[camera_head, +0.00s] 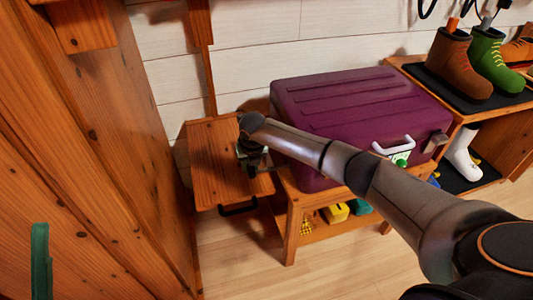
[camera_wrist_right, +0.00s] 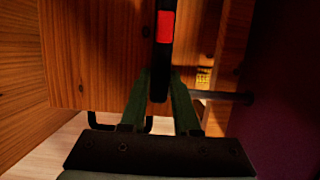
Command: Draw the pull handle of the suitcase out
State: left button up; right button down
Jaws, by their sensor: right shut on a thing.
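In the right wrist view the green fingers are shut on the dark pull handle (camera_wrist_right: 164,60), which has a red patch. A thin rod (camera_wrist_right: 232,97) runs between the handle and the purple suitcase side, so the handle stands out from the suitcase. A green finger of my left gripper (camera_head: 40,260) shows at the lower left.
A wooden cabinet (camera_head: 215,160) with a black handle stands below and left of my right gripper. A wooden wall (camera_head: 110,180) is close on the left. The bench's lower shelf (camera_head: 320,232) holds small items. A shoe rack (camera_head: 500,105) with boots stands right.

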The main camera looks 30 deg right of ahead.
jog(key=shift+w+a+b, duration=0.15)
jog(key=shift+w+a, duration=0.05)
jog(key=shift+a, duration=0.65)
jog(key=shift+w+a+b, duration=0.1)
jog(key=shift+w+a, duration=0.05)
jog(key=shift+a, duration=0.75)
jog(key=shift+w+a+b, duration=0.15)
jog(key=shift+w+a, duration=0.05)
jog(key=shift+a, duration=0.65)
jog(key=shift+w+a+f+b, duration=0.15)
jog(key=shift+a+b, duration=0.1)
jog(key=shift+a, duration=0.4)
jog(key=shift+w+a+r+b, duration=0.1)
jog(key=shift+w+a+b, duration=0.1)
jog(key=shift+a, duration=0.45)
jog(key=shift+w+a+f+b, duration=0.15)
jog(key=shift+a+b, duration=0.1)
jog(key=shift+a, duration=0.4)
jog(key=c, duration=0.6)
grip_release()
jog(key=shift+r, duration=0.2)
jog(key=shift+c, duration=0.2)
